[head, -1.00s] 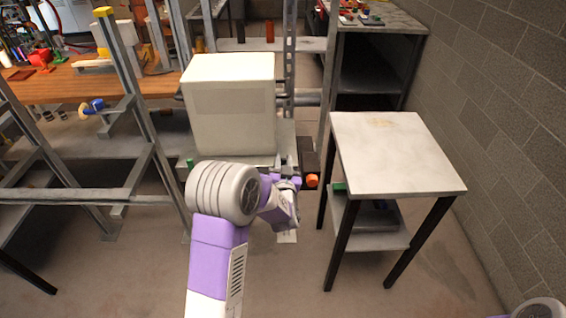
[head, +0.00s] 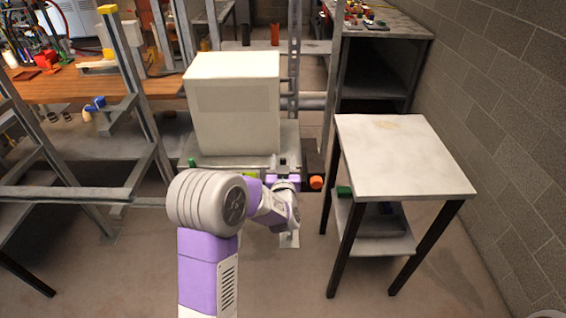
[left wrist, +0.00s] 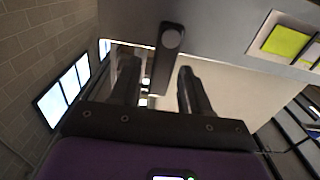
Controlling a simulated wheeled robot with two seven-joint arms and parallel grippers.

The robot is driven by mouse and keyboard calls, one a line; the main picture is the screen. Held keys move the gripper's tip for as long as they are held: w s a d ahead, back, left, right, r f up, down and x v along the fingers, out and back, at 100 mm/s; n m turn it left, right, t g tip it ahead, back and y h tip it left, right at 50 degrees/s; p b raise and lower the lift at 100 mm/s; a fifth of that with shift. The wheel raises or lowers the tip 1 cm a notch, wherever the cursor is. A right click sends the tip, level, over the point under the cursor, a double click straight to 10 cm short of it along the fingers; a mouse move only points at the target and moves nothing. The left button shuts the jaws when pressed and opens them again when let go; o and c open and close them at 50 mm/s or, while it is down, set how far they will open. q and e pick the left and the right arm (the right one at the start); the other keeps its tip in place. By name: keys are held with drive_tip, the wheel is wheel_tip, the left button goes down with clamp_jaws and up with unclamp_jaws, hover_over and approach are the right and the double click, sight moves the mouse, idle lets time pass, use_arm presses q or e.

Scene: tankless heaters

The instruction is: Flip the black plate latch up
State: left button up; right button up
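The black plate latch (left wrist: 168,58) hangs from the edge of a grey metal panel (left wrist: 225,35) in the left wrist view, with a round pivot at one end. My left gripper (left wrist: 157,72) is open. Its two dark fingers stand apart, one on each side of the latch, with visible gaps, and I see no contact. In the head view, my left gripper (head: 284,180) is at the front of the metal base under the white box (head: 232,105). The latch is too small or hidden to make out there. My right gripper is out of view.
A white-topped table (head: 400,155) with black legs stands close to the right of my left arm. An orange knob (head: 316,182) sits just right of the gripper. A metal frame and a wooden bench (head: 90,85) are at left. A block wall closes the right side.

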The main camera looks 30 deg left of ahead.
use_arm(q)
drive_tip(key=shift+s, duration=0.1)
drive_tip(key=p+v, duration=0.1)
drive_tip(key=v, duration=0.6)
drive_tip(key=shift+s, duration=0.2)
drive_tip(key=shift+d, duration=0.1)
drive_tip(key=s+d+f+m+g+h+p, duration=0.1)
drive_tip(key=s+d+f+g+h, duration=0.2)
drive_tip(key=f, duration=0.4)
drive_tip(key=s+d+f+m+g+h+p, duration=0.1)
drive_tip(key=d+f+h, duration=0.2)
drive_tip(key=d+f, duration=0.3)
drive_tip(key=s+d+f+m+g+h+p, duration=0.1)
drive_tip(key=s+d+f+g+h+p, duration=0.15)
drive_tip(key=f, duration=0.55)
drive_tip(key=s+d+f+g+h, duration=0.2)
drive_tip(key=s+d+f+g, duration=0.2)
drive_tip(key=s, duration=0.4)
drive_tip(key=s+d+f+g+h+p, duration=0.1)
drive_tip(key=s+d+f+g+h, duration=0.2)
drive_tip(key=s+d, duration=0.3)
drive_tip(key=s+f+g, duration=0.1)
drive_tip(key=s, duration=0.1)
drive_tip(key=shift+s+d+m, duration=0.2)
drive_tip(key=shift+s+m, duration=0.15)
drive_tip(key=shift+m, duration=0.05)
